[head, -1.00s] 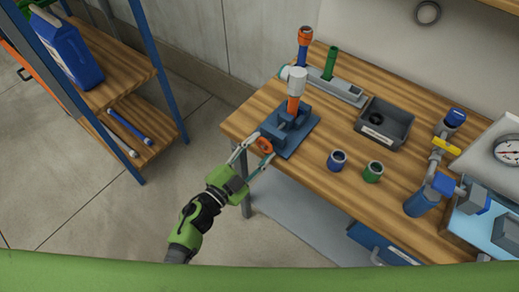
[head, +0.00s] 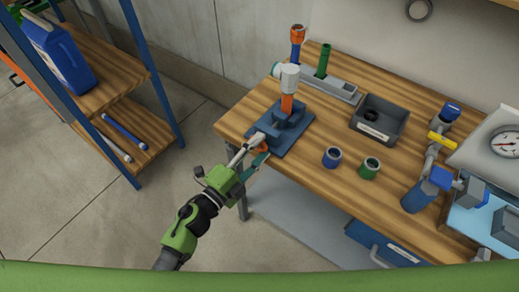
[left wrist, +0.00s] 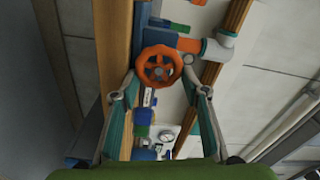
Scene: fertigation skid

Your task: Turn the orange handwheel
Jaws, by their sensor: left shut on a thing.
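The orange handwheel (head: 262,149) is at the front of a blue vise (head: 284,126) at the table's left corner. In the head view a finger partly hides the wheel. In the left wrist view the handwheel (left wrist: 158,66) shows face-on, with its spokes and hub, between the fingertips. My left gripper (head: 256,145) reaches the wheel from the front left and is shut on it; its two fingers also show in the left wrist view (left wrist: 159,75), one on each side of the rim. My right gripper is not in view.
An orange pipe (head: 287,104) with a white fitting stands upright in the vise. Behind are a grey rack (head: 340,88) and a dark bin (head: 392,132). A blue fitting (head: 332,157) and a green one (head: 370,167) stand to the right. A shelf (head: 136,87) is at left.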

